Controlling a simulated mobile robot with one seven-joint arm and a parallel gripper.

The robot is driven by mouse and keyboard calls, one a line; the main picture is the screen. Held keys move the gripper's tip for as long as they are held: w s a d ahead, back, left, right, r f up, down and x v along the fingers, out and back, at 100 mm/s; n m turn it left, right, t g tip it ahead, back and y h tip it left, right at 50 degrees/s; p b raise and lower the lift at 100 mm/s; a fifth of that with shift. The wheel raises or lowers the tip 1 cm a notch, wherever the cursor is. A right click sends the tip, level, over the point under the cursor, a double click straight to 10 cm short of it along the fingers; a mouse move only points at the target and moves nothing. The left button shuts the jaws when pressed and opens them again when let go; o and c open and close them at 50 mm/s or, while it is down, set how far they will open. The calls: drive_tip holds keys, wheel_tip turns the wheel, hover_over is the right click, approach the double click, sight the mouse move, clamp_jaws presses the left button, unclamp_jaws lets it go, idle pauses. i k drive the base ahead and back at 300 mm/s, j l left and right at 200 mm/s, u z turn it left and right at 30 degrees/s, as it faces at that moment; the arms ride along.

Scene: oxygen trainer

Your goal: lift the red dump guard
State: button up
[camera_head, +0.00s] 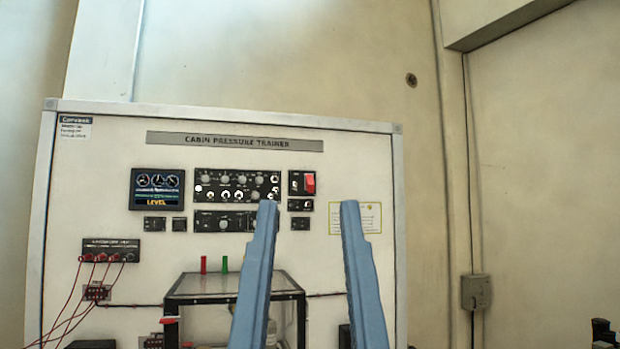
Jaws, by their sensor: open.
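The red dump guard (309,183) is a small red cover on a black switch plate at the upper right of the trainer panel (100,200). It appears to lie against its plate. My gripper (308,208) shows as two blue fingers reaching up from the bottom of the view. The fingers are wide apart, with nothing between the tips. The guard shows just above the gap between the tips, and no contact is visible. The fingers hide part of the panel's lower right and part of the box below.
Left of the guard are a black knob panel (237,185) and a display (157,189). A dark-framed clear box (200,300) stands below, with small red and green pieces on top. Red cables (72,290) hang at the left. The wall right of the panel is mostly clear.

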sight(309, 180)
drive_tip(key=i+l, duration=0.2)
drive_tip(key=i, duration=0.4)
drive_tip(key=i+l, duration=0.2)
drive_tip(key=i, duration=0.4)
drive_tip(key=i+l, duration=0.2)
drive_tip(key=i, duration=0.35)
drive_tip(key=i+l, duration=0.2)
drive_tip(key=i, duration=0.4)
